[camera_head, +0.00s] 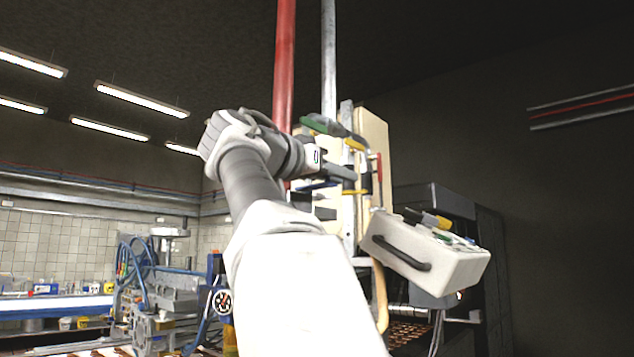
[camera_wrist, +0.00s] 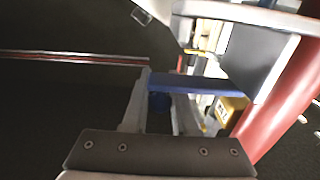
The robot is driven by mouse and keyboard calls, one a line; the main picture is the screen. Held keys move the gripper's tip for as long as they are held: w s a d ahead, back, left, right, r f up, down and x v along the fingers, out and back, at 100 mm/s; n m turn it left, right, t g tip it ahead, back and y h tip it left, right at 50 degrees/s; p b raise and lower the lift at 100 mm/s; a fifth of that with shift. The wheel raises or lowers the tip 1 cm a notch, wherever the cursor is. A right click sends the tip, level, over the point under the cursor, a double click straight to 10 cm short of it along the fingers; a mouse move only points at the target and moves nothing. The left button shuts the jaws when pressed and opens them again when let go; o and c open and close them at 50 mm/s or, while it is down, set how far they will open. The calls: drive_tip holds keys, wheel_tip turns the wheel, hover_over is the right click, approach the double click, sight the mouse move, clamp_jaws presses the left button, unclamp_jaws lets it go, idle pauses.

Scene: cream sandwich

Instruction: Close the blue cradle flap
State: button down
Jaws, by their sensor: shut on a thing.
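The blue cradle flap (camera_wrist: 205,86) is a flat blue bar across my fingertips in the wrist view. In the head view a thin blue strip (camera_head: 318,185) shows just below my gripper (camera_head: 350,174), at the cream machine panel (camera_head: 374,150). In the wrist view my gripper (camera_wrist: 158,92) has its two grey fingers at the left part of the flap, with a blue piece between them. It is shut on the flap. The fingers hide part of the flap, and its hinge is not clear to see.
A red pipe (camera_head: 284,65) and a grey pipe (camera_head: 329,60) rise by the machine; the red pipe (camera_wrist: 285,105) is close at right in the wrist view. A cream box with a dark handle (camera_head: 425,252) juts out below right. A yellow part (camera_wrist: 231,108) sits beside the flap.

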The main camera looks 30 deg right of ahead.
idle(0.4)
drive_tip(key=c, duration=1)
unclamp_jaws()
drive_tip(key=shift+a, duration=0.1)
drive_tip(key=b+v, duration=0.1)
drive_tip(key=v, duration=1.6)
drive_tip(key=shift+s+a, duration=0.1)
